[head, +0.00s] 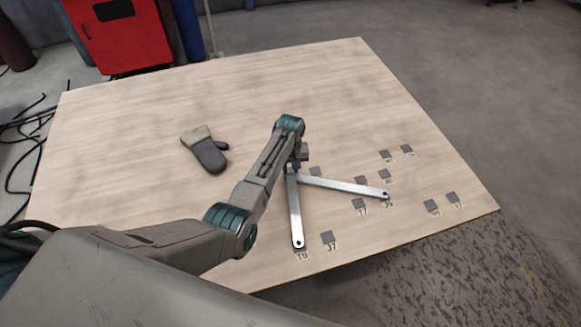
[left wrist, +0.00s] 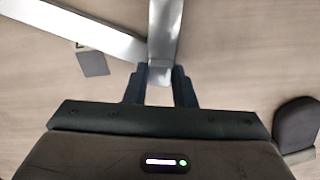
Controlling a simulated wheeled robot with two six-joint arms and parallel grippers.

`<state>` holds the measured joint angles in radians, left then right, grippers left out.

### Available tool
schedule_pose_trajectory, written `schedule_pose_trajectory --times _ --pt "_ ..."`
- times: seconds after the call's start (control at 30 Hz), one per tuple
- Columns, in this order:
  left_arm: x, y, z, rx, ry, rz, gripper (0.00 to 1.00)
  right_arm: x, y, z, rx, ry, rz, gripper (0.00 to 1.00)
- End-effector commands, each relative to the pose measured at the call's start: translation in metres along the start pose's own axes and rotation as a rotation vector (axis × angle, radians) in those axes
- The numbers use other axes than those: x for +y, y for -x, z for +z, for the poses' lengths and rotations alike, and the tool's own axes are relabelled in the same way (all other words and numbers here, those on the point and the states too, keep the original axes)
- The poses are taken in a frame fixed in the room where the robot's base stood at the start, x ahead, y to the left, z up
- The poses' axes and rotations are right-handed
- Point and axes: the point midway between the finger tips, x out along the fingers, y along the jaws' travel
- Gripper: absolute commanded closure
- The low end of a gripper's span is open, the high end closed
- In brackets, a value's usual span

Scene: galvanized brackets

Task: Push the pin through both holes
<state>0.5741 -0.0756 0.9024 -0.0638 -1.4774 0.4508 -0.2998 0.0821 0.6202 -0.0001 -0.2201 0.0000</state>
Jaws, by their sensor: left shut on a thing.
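Two flat galvanized strips with holes at their ends lie in a V on the table. One strip (head: 295,210) runs toward the near edge; the other strip (head: 345,186) points right. My left gripper (head: 294,167) is over the corner where they come close, largely hidden by my arm. In the left wrist view, its fingers (left wrist: 158,82) are shut around the end of the near-running strip (left wrist: 164,30); the other strip (left wrist: 80,25) passes at upper left. I cannot make out the pin, nor whether the holes at the corner line up. My right gripper is not in view.
The wooden table (head: 120,130) has several numbered grey squares, one of them (head: 328,238) beside the near strip's end. A glove (head: 206,152) lies left of my arm. A red cabinet (head: 115,40) stands behind. The table's far half is mostly clear.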

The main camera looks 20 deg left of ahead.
Motion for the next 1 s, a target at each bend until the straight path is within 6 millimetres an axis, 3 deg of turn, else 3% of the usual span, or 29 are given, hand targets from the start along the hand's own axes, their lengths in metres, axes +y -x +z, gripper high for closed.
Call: schedule_pose_trajectory --times 0.03,0.07,0.17,0.57,1.0 --pt "0.000 0.000 0.000 0.000 0.000 0.000 1.00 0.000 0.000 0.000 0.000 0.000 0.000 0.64" --pt "0.000 0.000 0.000 0.000 0.000 0.000 0.71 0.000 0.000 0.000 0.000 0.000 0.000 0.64" --pt "0.000 0.000 0.000 0.000 0.000 0.000 0.52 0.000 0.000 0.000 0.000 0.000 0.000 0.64" --pt "0.000 0.006 0.000 0.002 0.000 0.001 0.52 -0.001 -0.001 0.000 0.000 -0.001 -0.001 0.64" --pt "0.000 0.084 -0.001 0.003 0.000 0.002 0.52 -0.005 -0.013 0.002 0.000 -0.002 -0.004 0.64"
